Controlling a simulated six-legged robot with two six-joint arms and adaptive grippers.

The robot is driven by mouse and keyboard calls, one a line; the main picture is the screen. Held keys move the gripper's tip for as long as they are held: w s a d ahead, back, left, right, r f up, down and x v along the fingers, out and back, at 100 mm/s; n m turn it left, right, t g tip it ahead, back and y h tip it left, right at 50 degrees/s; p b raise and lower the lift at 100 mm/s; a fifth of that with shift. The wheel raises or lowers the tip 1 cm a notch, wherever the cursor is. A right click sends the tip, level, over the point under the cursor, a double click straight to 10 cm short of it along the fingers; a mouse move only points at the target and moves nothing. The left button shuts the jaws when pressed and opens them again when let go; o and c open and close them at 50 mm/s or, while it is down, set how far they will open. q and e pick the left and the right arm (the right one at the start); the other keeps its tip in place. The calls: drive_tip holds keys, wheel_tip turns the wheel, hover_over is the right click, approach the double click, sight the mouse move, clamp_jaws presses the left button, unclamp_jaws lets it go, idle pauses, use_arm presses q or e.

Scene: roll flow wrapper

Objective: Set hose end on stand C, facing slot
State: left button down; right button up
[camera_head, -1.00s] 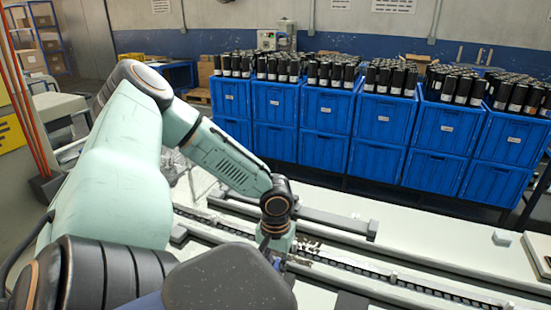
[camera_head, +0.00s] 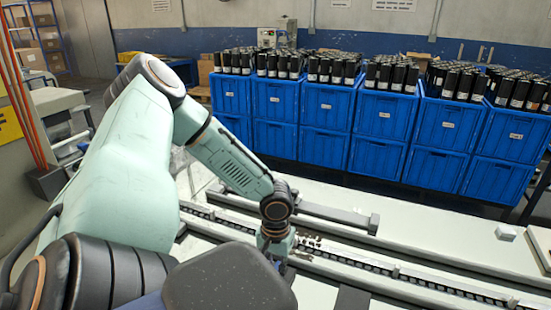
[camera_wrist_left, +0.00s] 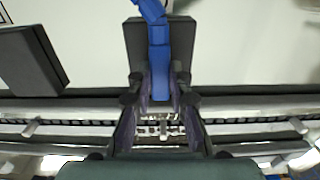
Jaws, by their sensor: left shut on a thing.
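My left gripper (camera_wrist_left: 160,90) is shut on a blue hose end (camera_wrist_left: 160,72) in the left wrist view. The blue hose (camera_wrist_left: 150,10) runs up and out of the top of that view. A dark block, possibly a stand (camera_wrist_left: 138,42), lies behind the hose end; I cannot tell whether they touch. No stand letter or slot can be read. My right gripper is not in view.
Another dark block (camera_wrist_left: 30,60) stands at the left in the wrist view. A chain conveyor (camera_head: 390,282) crosses the pale machine bed. A grey bar (camera_head: 335,215) lies beyond my gripper. Blue crates (camera_head: 380,159) with black cylinders line the back.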

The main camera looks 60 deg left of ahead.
use_arm(q)
drive_tip(key=shift+f, duration=0.4)
drive_tip(key=c, duration=1.2)
unclamp_jaws()
drive_tip(key=shift+o, duration=0.2)
